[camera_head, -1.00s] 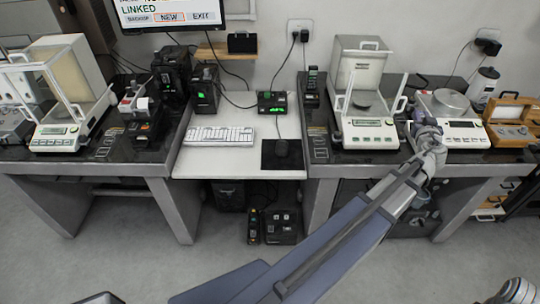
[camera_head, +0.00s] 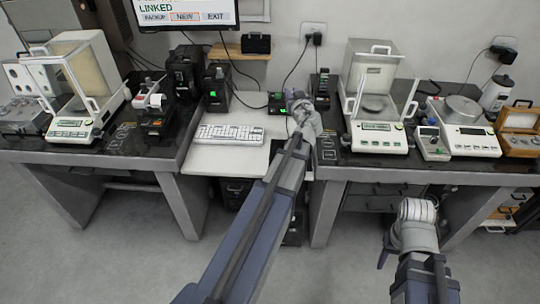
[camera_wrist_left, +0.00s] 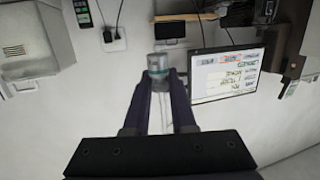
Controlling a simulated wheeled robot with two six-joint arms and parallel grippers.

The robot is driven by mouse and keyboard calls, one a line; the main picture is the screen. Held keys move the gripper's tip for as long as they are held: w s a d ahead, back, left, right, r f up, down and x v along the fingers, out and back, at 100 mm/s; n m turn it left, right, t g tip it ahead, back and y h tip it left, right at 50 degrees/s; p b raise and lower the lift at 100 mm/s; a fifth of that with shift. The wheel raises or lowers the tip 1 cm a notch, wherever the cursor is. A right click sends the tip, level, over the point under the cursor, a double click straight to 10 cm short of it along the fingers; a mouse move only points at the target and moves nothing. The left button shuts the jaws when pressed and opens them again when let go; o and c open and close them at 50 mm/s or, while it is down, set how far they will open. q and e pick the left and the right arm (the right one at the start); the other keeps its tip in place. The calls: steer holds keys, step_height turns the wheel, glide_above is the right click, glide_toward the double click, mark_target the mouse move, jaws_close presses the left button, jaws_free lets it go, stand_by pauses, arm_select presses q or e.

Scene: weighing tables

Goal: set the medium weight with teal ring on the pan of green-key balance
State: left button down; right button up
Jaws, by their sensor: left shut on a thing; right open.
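My left gripper (camera_head: 297,98) is raised over the right side of the middle desk. In the left wrist view its fingers (camera_wrist_left: 158,80) are shut on the medium weight (camera_wrist_left: 157,66), a grey cylinder with a teal ring, held upright against the wall behind. A balance with a raised glass draft shield (camera_head: 378,139) stands right of my left gripper; a small green spot shows beside its display and its round pan (camera_head: 375,103) is bare. Another shielded balance (camera_head: 70,132) stands at far left; its key colour is too small to tell. My right gripper (camera_head: 414,225) is open and low, before the right table.
An open-pan balance (camera_head: 468,140) and a wooden box (camera_head: 518,132) stand at the right. A keyboard (camera_head: 229,134) lies on the middle desk. A monitor (camera_head: 185,14) hangs behind. The draft shield's panels flank the shielded pan.

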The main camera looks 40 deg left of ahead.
arm_select(q)
step_height(320, 180, down, 20)
steer(key=s+n+g+y+b, duration=0.1)
steer(key=s+n+g+b, duration=0.1)
steer(key=b, duration=1.8)
steer(key=shift+s+a+f+y, duration=0.15)
steer(key=shift+s+f+y, duration=0.05)
steer(key=shift+s+y, duration=0.2)
step_height(320, 180, down, 10)
steer(key=b, duration=1)
steer(key=shift+f, duration=0.1)
steer(key=c, duration=1.2)
jaws_free()
steer(key=o, duration=0.5)
steer(key=shift+c, duration=0.2)
